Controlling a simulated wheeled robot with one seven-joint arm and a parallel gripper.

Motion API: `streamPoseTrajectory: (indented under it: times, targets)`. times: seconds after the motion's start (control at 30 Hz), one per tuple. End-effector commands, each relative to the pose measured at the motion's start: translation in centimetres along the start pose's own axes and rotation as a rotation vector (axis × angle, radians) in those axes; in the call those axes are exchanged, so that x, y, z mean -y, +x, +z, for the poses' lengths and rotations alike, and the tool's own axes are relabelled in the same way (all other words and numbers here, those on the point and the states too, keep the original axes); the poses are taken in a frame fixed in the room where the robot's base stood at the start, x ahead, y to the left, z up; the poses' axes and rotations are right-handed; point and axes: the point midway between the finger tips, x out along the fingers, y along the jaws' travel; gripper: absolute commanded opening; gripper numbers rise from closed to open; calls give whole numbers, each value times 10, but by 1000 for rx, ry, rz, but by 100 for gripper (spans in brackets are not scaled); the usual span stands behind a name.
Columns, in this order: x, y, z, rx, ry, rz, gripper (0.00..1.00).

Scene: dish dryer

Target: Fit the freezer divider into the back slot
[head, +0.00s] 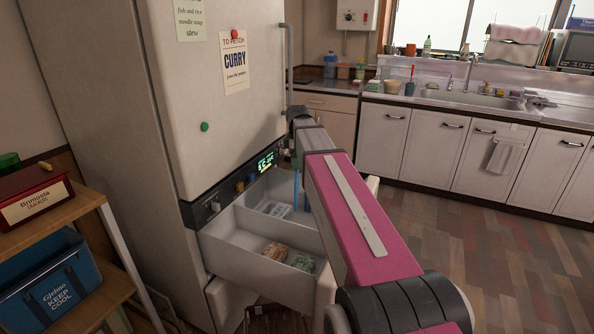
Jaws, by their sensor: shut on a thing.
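The freezer drawer (262,276) is pulled out from the lower part of the fridge. A white cross wall (268,232) splits it into a front and a back compartment. A thin blue upright piece (297,188), which looks like the freezer divider, shows at the back compartment beside my arm. My gripper (296,163) points down over the back of the drawer, just above this piece, and is shut on it. My pink arm link hides most of the gripper, the divider and the drawer's right side. I cannot see the back slot or whether the divider touches it.
Small packets (275,251) lie in the front compartment and a pale packet (275,209) in the back one. The fridge door (205,90) stands above. A wooden shelf (60,225) with a blue cooler box (55,290) is at left. The floor (470,250) at right is clear.

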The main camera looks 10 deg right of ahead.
Motion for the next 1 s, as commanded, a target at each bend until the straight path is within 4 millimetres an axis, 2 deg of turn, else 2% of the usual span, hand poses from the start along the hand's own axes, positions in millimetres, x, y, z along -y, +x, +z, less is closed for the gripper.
streamPoseTrajectory:
  times: [0.4, 0.63, 0.8, 0.87, 1.0]
  targets:
    - [-1, -73, 0, 0, 0, 2, 39]
    - [-1, -100, 0, 0, 0, 1, 39]
    - [0, -100, 0, 0, 28, -1, 39]
    - [0, -92, 0, 1, 60, -2, 39]
    - [0, -62, 0, 1, 173, -3, 39]
